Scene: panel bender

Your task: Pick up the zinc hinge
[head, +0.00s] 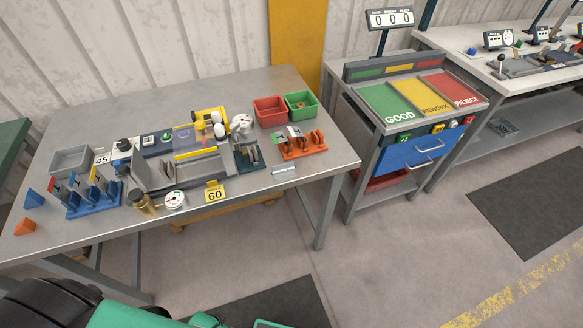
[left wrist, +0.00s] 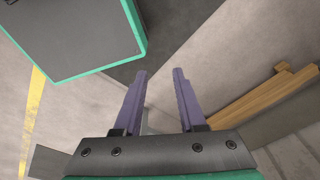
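A small flat silver-grey piece (head: 284,169), which looks like the zinc hinge, lies on the grey workbench (head: 290,85) near its front edge, right of the yellow 60 sign. Its details are too small to make out. My left gripper (left wrist: 162,72) shows in the left wrist view, with its two purple fingers apart and nothing between them. It points at the floor area, away from the hinge, and the hinge is not in that view. Neither gripper's fingers can be made out in the head view.
A bending machine (head: 180,160) stands mid-bench, with a dial gauge (head: 175,200) before it. An orange rack (head: 300,145) is just behind the hinge. Red (head: 270,111) and green (head: 301,104) bins sit farther back. A blue rack (head: 93,197) stands left. The sorting station (head: 400,90) is right.

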